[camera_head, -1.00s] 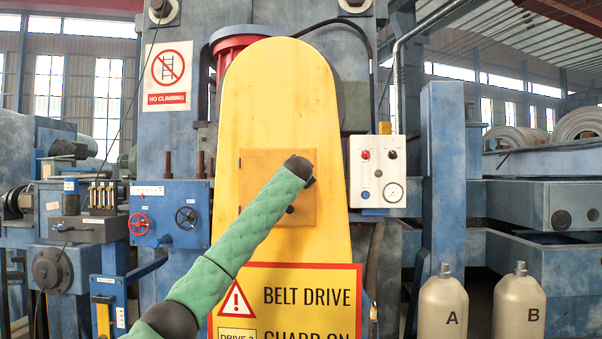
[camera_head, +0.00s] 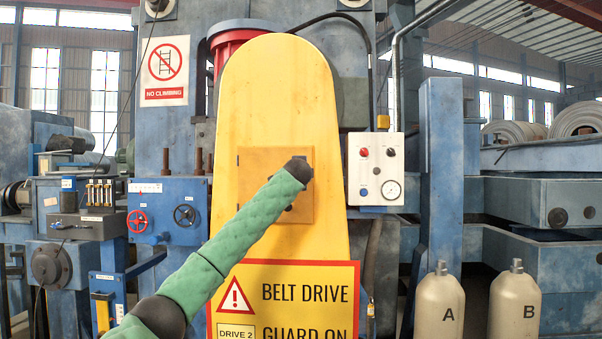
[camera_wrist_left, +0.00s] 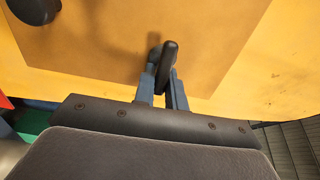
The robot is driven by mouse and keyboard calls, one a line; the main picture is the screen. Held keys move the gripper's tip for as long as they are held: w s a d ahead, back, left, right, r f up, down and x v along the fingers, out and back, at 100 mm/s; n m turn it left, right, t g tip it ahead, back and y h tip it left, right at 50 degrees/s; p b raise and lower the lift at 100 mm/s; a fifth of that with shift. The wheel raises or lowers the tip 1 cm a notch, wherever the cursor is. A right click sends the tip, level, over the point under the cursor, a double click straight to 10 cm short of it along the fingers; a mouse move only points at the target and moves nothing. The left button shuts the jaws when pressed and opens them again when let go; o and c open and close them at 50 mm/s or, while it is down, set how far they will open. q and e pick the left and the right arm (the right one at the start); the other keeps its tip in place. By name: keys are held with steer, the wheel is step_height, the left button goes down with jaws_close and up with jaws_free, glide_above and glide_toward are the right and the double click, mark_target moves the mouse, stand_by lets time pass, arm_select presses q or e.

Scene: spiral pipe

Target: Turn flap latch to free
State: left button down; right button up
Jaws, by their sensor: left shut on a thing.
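The flap (camera_head: 254,168) is a square tan panel on the front of the yellow belt guard (camera_head: 277,85). It also fills the upper middle of the left wrist view (camera_wrist_left: 110,45). The latch (camera_wrist_left: 169,55) is a small dark lever by the flap's edge in that view. My left gripper (camera_wrist_left: 164,85) is shut on it, the blue-grey fingers on either side of the lever. In the head view my left arm's dark end hides the gripper and latch at the flap's right side. My right gripper is in neither view.
A dark round knob (camera_wrist_left: 35,8) stands out from the flap. A white gauge panel (camera_head: 376,169) is to the right of the guard and a blue box with handwheels (camera_head: 168,211) to the left. A belt drive sign (camera_head: 300,292) is below the flap.

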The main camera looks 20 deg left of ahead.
arm_select(q)
steer(key=shift+f, duration=0.15)
steer(key=c, duration=1.4)
jaws_free()
steer(key=shift+c, duration=0.2)
steer(key=shift+d, duration=0.1)
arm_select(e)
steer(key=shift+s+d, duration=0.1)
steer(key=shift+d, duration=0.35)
